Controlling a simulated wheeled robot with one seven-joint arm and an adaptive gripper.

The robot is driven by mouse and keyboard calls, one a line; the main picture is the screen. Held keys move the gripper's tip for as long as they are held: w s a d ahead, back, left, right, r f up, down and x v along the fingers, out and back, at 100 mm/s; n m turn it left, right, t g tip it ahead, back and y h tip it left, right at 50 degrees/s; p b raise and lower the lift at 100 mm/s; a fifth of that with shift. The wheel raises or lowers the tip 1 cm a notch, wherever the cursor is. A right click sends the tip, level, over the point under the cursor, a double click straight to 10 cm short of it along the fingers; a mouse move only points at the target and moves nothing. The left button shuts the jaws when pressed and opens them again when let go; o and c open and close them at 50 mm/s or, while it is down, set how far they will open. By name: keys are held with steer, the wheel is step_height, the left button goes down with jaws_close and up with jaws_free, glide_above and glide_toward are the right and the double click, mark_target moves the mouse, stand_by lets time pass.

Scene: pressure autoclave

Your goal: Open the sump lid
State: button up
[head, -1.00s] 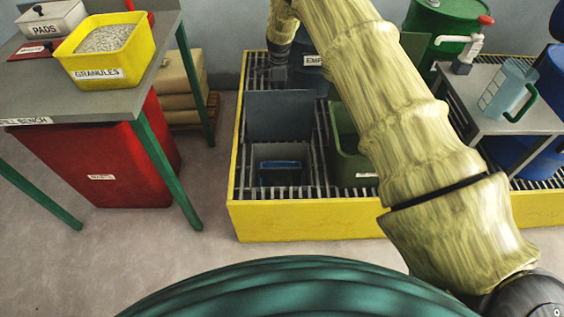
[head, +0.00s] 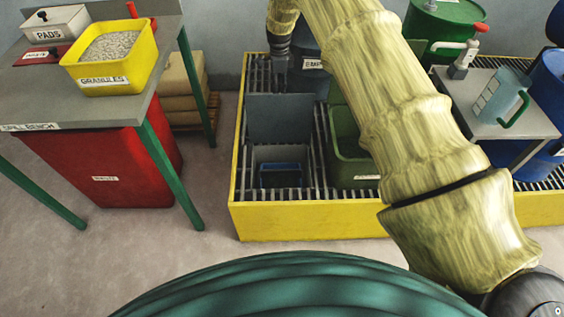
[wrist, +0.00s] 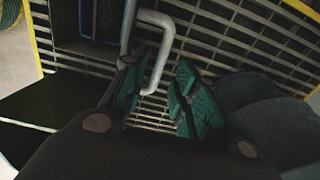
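The sump lid (head: 279,118) is a grey panel standing about upright at the back of its opening in the grating, in the head view. The open sump (head: 262,155) shows below it, with a blue container (head: 281,176) inside. My gripper (head: 281,84) is just behind the lid's top edge, its tips partly hidden. In the wrist view, my gripper's teal fingers (wrist: 155,93) are apart. The lid's bent grey handle (wrist: 161,58) runs into the gap between them, with space visible beside the right finger. Whether a finger touches the handle or lid, I cannot tell.
A yellow-edged grated platform (head: 310,222) holds a green bin (head: 345,135) right of the sump, plus drums. A side table (head: 535,125) with a jug stands right. The spill bench (head: 130,112) and red bin (head: 95,165) are left. Floor between is clear.

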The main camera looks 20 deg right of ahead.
steer(key=shift+r+p, duration=1.25)
steer(key=shift+r, duration=1)
steer(key=shift+f, duration=0.1)
